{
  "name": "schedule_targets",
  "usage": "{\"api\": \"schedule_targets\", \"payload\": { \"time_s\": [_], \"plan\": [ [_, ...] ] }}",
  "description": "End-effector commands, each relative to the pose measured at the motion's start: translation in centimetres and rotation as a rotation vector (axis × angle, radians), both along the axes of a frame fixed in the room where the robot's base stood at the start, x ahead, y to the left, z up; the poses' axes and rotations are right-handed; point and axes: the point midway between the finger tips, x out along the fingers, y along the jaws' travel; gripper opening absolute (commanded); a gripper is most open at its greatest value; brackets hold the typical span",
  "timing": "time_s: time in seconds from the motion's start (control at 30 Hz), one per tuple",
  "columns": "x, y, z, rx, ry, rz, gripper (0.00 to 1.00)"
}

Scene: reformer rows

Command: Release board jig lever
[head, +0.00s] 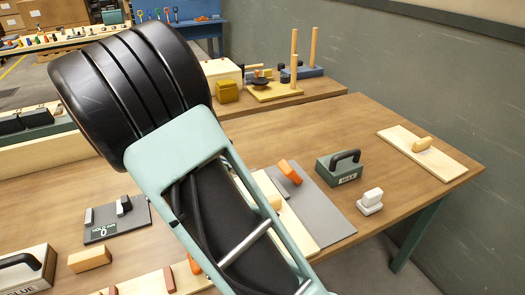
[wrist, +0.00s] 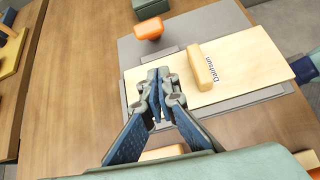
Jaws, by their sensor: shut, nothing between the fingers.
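The board jig is a flat grey plate (wrist: 225,18), and its right part also shows in the head view (head: 322,212). A pale board (wrist: 240,65) with dark lettering and a wooden grip block (wrist: 201,68) lies on it. An orange lever handle (wrist: 149,28) stands by the board's far left corner; the head view shows it tilted (head: 289,171). A low grey bar (wrist: 160,57) lies between lever and board. My gripper (wrist: 158,78) is shut and empty, over the board's left edge, left of the grip block and nearer than the lever. My arm hides it in the head view.
Right of the jig stand a green block with a black handle (head: 340,167), a small white piece (head: 371,201) and a pale board with a knob (head: 428,155). A peg stand (head: 274,92) is on the far table. Bare wood (head: 335,120) lies behind the jig.

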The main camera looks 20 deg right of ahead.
Motion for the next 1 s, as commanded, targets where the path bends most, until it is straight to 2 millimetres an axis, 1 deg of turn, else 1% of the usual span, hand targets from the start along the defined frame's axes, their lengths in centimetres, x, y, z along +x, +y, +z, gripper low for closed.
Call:
{"api": "schedule_targets", "payload": {
  "time_s": [0.1, 0.2, 0.53, 0.67, 0.77, 0.83, 1.0],
  "plan": [
    [0.4, 0.2, -1.5, -0.053, 0.045, 0.035, 0.00],
    [0.5, 0.3, -2.1, -0.073, 0.060, 0.050, 0.00],
    [0.6, 0.3, -2.3, -0.077, 0.064, 0.054, 0.00],
    [0.5, -0.1, -2.6, -0.078, 0.064, 0.052, 0.00],
    [0.5, -1.1, -3.3, -0.078, 0.065, 0.050, 0.00],
    [0.5, -2.1, -4.0, -0.077, 0.065, 0.050, 0.00],
    [0.6, -5.2, -6.0, -0.078, 0.065, 0.049, 0.00]
  ]
}}
